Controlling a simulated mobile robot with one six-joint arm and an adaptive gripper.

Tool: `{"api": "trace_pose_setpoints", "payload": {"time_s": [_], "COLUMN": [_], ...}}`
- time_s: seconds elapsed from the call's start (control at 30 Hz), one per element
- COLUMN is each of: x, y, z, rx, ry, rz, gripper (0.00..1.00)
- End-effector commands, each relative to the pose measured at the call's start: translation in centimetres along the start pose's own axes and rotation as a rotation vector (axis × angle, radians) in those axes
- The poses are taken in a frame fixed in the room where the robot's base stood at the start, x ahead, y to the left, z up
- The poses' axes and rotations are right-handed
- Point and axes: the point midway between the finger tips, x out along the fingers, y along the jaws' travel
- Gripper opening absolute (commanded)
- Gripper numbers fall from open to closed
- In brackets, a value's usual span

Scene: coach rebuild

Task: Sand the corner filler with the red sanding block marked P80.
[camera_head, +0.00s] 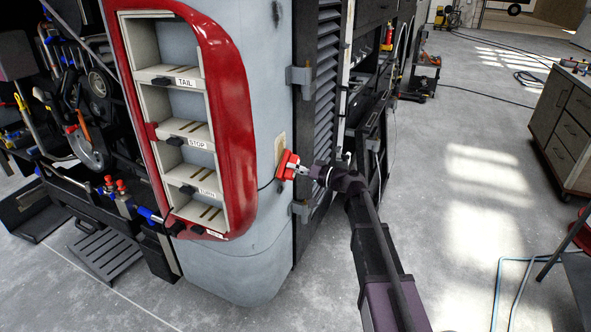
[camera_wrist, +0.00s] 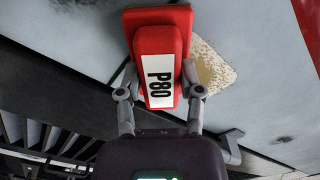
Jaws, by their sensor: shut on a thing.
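My gripper (camera_wrist: 160,105) is shut on the red sanding block (camera_wrist: 161,32), whose white label reads P80 in the wrist view. In the head view the red sanding block (camera_head: 287,164) is at the grey rounded corner of the coach, with my gripper (camera_head: 300,171) to its right. The beige corner filler patch (camera_wrist: 213,68) shows beside and partly behind the block in the wrist view. A strip of the filler (camera_head: 279,148) also shows just above the block in the head view. The block is at the panel; I cannot tell whether its face touches the filler.
A red-framed lamp housing (camera_head: 240,120) with labelled compartments is left of the filler. A dark louvred panel (camera_head: 317,95) with hinges is to the right. A drawer cabinet (camera_head: 563,125) stands at far right.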

Motion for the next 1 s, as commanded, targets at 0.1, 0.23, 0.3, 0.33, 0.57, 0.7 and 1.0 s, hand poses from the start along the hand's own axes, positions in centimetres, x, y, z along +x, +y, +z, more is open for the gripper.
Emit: {"api": "trace_pose_setpoints", "payload": {"time_s": [0.1, 0.23, 0.3, 0.33, 0.57, 0.7, 1.0], "x": [0.2, 0.4, 0.5, 0.5, 0.4, 0.4, 0.2], "y": [0.0, 0.0, 0.0, 0.0, -0.4, -1.1, -2.5], "z": [0.0, 0.0, 0.0, 0.0, -0.4, -1.0, -2.3], "rx": [0.0, 0.0, 0.0, 0.0, 0.0, 0.0, 0.0], "ry": [0.0, 0.0, 0.0, 0.0, 0.001, 0.001, 0.001], "rz": [0.0, 0.0, 0.0, 0.0, 0.0, 0.0, 0.0], "gripper": [0.1, 0.1, 0.1, 0.1, 0.1, 0.1, 0.1]}}
